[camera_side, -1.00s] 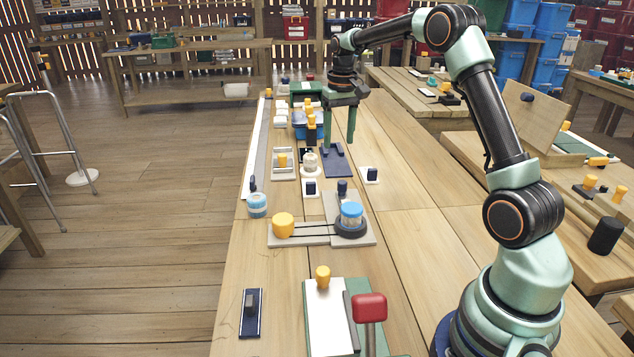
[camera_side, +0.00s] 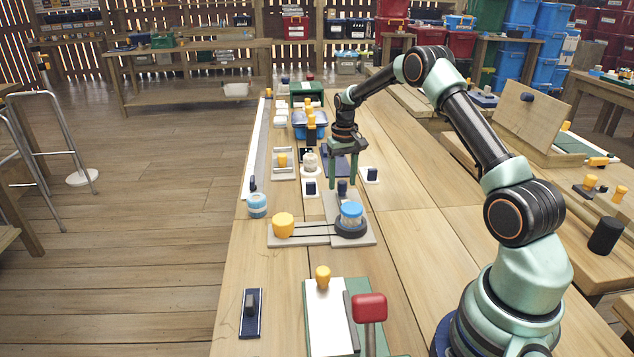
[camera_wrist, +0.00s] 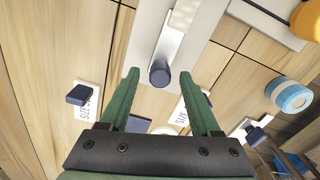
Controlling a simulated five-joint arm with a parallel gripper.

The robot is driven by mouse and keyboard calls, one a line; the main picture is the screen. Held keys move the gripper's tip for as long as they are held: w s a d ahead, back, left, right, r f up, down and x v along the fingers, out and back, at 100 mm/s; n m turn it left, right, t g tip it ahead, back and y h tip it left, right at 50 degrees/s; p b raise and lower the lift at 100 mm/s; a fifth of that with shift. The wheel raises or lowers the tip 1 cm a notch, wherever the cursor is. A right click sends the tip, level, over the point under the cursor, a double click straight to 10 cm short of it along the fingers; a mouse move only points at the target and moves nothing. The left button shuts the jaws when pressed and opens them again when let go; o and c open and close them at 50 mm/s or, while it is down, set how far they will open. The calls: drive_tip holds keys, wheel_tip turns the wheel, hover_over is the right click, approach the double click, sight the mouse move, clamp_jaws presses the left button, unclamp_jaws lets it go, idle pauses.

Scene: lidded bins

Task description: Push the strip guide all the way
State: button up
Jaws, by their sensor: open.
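The strip guide appears to be the sliding piece with a dark blue round knob (camera_side: 342,187), on the grey plate (camera_side: 334,208) that carries the jar and yellow knob. In the wrist view the knob (camera_wrist: 160,73) stands on a pale strip in a grey channel. My gripper (camera_side: 344,184) is open and points down, its two green fingers on either side of the knob. In the wrist view the gripper (camera_wrist: 159,78) shows a gap between each finger and the knob. Whether the fingertips reach down to knob height is hard to tell.
A blue-lidded jar (camera_side: 351,216) and a yellow knob (camera_side: 283,225) stand on the plate's near part. White cards with blue knobs lie to the left (camera_side: 310,188) and right (camera_side: 370,175). A blue tape roll (camera_side: 257,205) is further left. Bare table lies to the right.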

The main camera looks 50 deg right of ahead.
drive_tip(key=shift+f, duration=0.75)
clamp_jaws()
drive_tip(key=shift+w+d, duration=0.75)
drive_tip(key=shift+w, duration=0.05)
unclamp_jaws()
drive_tip(key=shift+r, duration=0.1)
